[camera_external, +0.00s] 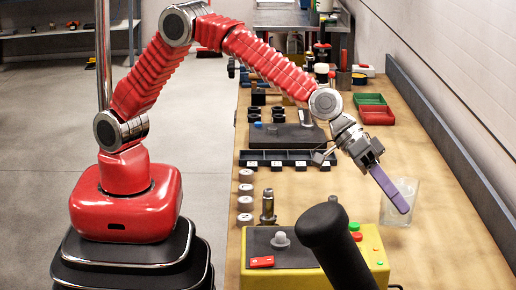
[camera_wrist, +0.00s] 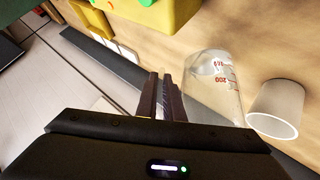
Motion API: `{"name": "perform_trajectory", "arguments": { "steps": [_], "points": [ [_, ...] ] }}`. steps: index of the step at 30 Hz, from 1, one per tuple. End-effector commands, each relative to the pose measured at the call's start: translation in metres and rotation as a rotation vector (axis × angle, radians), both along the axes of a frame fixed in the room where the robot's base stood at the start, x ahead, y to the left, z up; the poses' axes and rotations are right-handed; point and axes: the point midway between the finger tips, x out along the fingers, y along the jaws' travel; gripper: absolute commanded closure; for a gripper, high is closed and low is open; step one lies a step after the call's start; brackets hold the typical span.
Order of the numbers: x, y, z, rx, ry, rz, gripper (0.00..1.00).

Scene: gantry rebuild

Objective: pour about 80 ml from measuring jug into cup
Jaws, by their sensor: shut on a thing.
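The clear measuring jug (camera_external: 400,200) with red marks is at the right of the bench in the external view, roughly upright there. It also shows in the wrist view (camera_wrist: 215,88), just right of my fingers. My gripper (camera_external: 396,196) reaches down beside the jug, its long purple finger in front of the jug's side. In the wrist view my gripper (camera_wrist: 164,82) has its fingers close together, shut on the jug at its side; the exact contact is hard to see. A white cup (camera_wrist: 277,108) stands close to the right of the jug; I cannot make it out in the external view.
A black row of bins (camera_external: 290,160) and red and green trays (camera_external: 373,107) lie farther back. A wall with a dark ledge (camera_external: 450,140) bounds the right. Bare bench (camera_external: 445,250) lies near right.

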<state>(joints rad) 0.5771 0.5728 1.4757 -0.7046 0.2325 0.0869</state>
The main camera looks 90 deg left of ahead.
Motion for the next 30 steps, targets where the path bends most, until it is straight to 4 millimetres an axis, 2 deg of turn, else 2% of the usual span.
{"name": "perform_trajectory", "arguments": {
  "steps": [30],
  "points": [
    [-0.003, -0.014, -0.021, 0.107, -0.036, -0.001, 1.00]
  ]
}}
